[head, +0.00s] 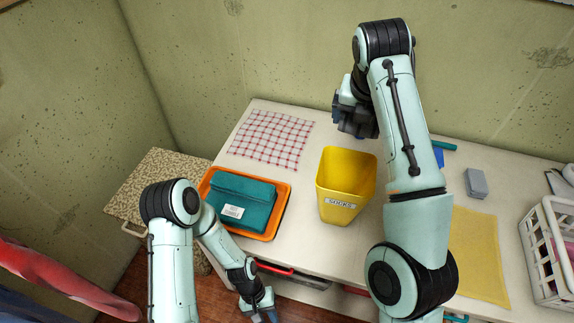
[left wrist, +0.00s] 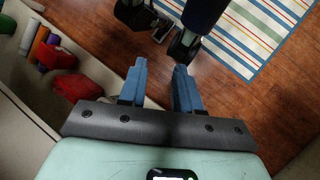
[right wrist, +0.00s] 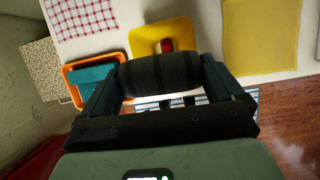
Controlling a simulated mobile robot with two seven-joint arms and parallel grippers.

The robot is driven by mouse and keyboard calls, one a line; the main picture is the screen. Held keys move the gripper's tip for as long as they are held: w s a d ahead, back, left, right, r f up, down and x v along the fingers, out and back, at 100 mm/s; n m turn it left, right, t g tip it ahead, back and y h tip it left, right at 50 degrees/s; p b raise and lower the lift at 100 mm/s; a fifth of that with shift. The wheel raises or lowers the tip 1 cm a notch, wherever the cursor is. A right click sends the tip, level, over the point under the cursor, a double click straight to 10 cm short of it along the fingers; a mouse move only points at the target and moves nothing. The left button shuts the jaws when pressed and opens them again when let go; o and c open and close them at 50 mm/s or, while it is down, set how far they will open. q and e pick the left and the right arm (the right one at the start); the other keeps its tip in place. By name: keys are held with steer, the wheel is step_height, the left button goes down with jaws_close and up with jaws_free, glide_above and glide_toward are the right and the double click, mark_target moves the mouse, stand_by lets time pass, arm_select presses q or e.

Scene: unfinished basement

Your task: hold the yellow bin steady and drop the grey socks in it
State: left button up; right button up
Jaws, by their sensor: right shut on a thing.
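The yellow bin (head: 346,180), labelled SOCKS, stands upright on the white table in the head view. It also shows in the right wrist view (right wrist: 146,36), with something small and red inside. My right gripper (head: 355,118) is above the table by the bin's far side. In the right wrist view it is shut on the grey socks (right wrist: 160,74), a dark ribbed roll. The socks cannot be made out in the head view. My left gripper (left wrist: 158,72) is open and empty, low in front of the table over the floor, away from the bin.
An orange tray (head: 283,203) with a teal folded item (head: 241,199) lies left of the bin. A checked cloth (head: 270,138) lies behind it. A yellow cloth (head: 482,258), a grey block (head: 476,183) and a white basket (head: 543,255) are on the right.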

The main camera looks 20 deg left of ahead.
arm_select(q)
steer(key=w+a+r+n+g+h, duration=0.1)
steer(key=w+r, duration=0.1)
steer(key=r, duration=0.4)
steer(key=w+a+r+n+g, duration=0.1)
steer(key=w+r+g, duration=0.15)
steer(key=r, duration=0.35)
steer(key=n+t+h, duration=0.8)
steer(key=n+t, duration=0.1)
steer(key=n, duration=0.2)
glide_toward(341, 194)
steer(key=x, duration=0.7)
steer(key=shift+w+r, duration=0.1)
jaws_close()
